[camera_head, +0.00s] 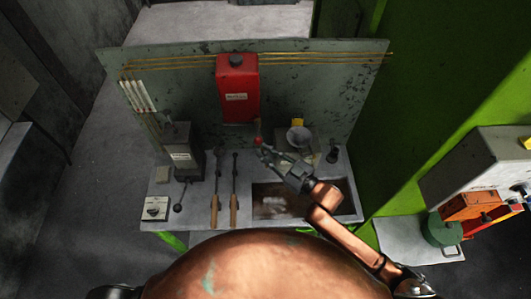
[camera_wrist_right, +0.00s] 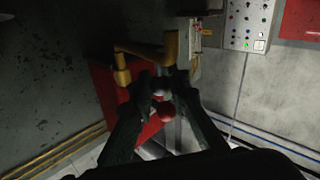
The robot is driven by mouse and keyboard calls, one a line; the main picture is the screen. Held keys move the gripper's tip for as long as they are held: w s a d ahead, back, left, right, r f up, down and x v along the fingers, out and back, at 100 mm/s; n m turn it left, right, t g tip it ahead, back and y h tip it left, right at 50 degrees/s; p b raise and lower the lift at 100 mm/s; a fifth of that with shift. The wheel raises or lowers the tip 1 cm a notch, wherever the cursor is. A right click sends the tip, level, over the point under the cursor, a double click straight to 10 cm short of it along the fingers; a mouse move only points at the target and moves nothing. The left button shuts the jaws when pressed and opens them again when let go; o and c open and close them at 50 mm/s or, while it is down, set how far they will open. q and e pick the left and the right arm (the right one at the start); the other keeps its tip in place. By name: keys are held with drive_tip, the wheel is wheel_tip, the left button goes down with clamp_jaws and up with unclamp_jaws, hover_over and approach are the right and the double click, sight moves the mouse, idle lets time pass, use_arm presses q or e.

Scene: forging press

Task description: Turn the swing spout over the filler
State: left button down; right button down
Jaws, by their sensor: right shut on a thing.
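The red tank (camera_head: 237,85) is on the backboard, with a small dark cap on top. A red knob (camera_head: 258,141), which I take to be the spout's handle, is below it at my right fingertips. My right gripper (camera_head: 266,151) is shut on it. In the right wrist view the red knob (camera_wrist_right: 160,112) and a grey ball lie between the fingers (camera_wrist_right: 160,88). A brass bent pipe (camera_wrist_right: 150,49), perhaps the spout, runs beyond the tips. The filler appears to be the pale funnel (camera_head: 298,135) on a grey block, right of the knob. My left gripper is out of view.
Two wooden-handled tools (camera_head: 234,205) lie on the bench left of a dark recess (camera_head: 270,200). A grey box (camera_head: 180,155) stands at left, a dark fitting (camera_head: 333,152) at right. Brass pipes (camera_head: 300,58) cross the backboard. A green wall closes the right side.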

drive_tip(key=shift+w+d+n+g+y+b, duration=0.2)
drive_tip(key=shift+d+n+g+y+b, duration=0.25)
drive_tip(key=shift+d+g+b, duration=0.1)
drive_tip(key=shift+w+d+n+g+y+b, duration=0.2)
drive_tip(key=shift+d+n+g+y+b, duration=0.15)
drive_tip(key=shift+d+n+g+b, duration=0.15)
drive_tip(key=c, duration=1.8)
unclamp_jaws()
drive_tip(key=shift+d, duration=0.1)
drive_tip(key=v, duration=1.2)
drive_tip(key=shift+c, duration=0.2)
